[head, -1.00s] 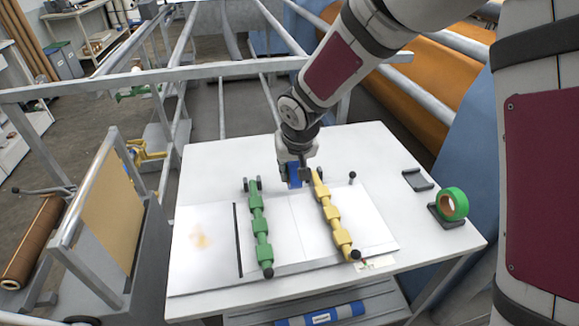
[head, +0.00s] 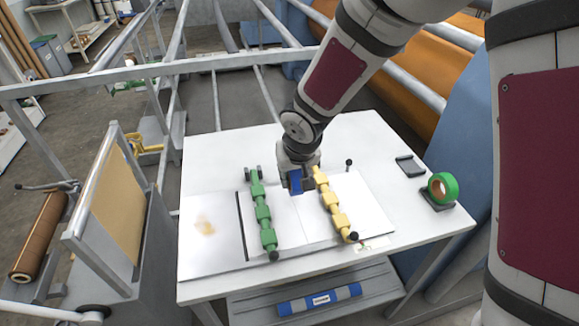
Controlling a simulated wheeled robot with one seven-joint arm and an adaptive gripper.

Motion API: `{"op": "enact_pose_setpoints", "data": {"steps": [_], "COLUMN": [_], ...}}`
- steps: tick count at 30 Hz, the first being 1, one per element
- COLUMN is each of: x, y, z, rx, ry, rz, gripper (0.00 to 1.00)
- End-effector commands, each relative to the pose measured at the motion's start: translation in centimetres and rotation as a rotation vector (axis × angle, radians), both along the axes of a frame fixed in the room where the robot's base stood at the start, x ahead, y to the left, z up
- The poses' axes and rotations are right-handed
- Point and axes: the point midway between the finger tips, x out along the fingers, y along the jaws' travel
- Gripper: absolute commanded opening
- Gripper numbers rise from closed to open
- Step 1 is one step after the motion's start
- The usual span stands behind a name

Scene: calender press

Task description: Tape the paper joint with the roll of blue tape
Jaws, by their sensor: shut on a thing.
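My gripper (head: 296,186) points down over the white table and is shut on the roll of blue tape (head: 295,181), which shows as a small blue patch between the fingers. The roll is at the far end of the paper joint (head: 300,219), a thin line between two white sheets. A green segmented bar (head: 263,212) lies left of the joint and a yellow one (head: 332,207) lies right of it. I cannot tell whether the tape touches the paper.
A roll of green tape (head: 451,187) stands in a dark holder at the table's right. An empty dark holder (head: 410,167) lies behind it. A dark strip (head: 242,226) lies left of the green bar. A grey rail (head: 150,71) crosses behind the table.

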Motion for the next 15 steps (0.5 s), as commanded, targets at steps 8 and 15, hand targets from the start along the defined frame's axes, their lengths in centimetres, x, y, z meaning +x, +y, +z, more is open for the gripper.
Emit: {"op": "enact_pose_setpoints", "data": {"steps": [8,15], "x": [-2.4,-4.2], "y": [-0.7,-1.2], "z": [0.0,-0.2], "rx": [0.0,0.001], "ry": [0.0,0.0], "rz": [0.0,-0.001], "gripper": [0.01,0.01]}}
